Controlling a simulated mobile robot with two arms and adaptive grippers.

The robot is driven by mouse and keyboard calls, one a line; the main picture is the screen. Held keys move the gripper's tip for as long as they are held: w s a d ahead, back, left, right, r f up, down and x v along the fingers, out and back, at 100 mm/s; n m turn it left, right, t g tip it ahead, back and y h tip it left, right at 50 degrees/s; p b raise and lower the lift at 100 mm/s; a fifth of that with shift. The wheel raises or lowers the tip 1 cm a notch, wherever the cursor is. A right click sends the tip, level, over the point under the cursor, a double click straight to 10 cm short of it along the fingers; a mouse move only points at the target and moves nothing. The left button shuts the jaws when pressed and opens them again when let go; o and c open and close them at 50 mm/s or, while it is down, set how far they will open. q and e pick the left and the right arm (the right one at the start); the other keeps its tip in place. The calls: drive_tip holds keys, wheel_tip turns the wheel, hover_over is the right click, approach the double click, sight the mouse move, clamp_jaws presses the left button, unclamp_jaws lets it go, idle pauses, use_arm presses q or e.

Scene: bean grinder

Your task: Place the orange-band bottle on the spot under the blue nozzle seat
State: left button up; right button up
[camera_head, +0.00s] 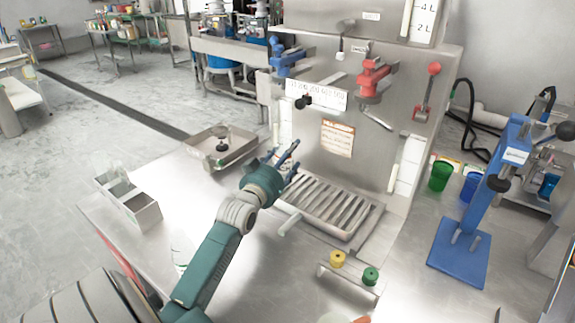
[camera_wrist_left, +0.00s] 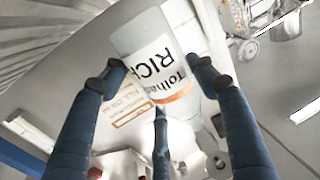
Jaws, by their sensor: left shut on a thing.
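My left gripper (camera_head: 286,163) is in front of the steel machine, near the far left corner of the slatted tray (camera_head: 330,207). In the left wrist view its dark blue fingers (camera_wrist_left: 160,75) are closed around a pale bottle (camera_wrist_left: 135,40) with a white label and an orange band (camera_wrist_left: 176,92). In the head view the bottle is not clearly visible; the hand hides it. The blue nozzle seat (camera_head: 286,58) is on the upper left of the machine, above the gripper. I cannot make out the spot under it. My right gripper is not in view.
A red nozzle seat (camera_head: 372,78) is right of the blue one. A steel basin (camera_head: 221,148) is left of the gripper. Yellow (camera_head: 338,257) and green (camera_head: 371,275) pieces sit on a small rack in front. A blue press (camera_head: 470,220) and green cup (camera_head: 440,175) are at right.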

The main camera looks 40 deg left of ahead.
sight(284, 169)
use_arm(q)
drive_tip(key=shift+f, duration=1.5)
drive_tip(key=o, duration=0.9)
drive_tip(key=shift+r, duration=0.15)
drive_tip(key=v, duration=1.2)
drive_tip(key=shift+b, duration=0.45)
drive_tip(key=shift+r, duration=0.1)
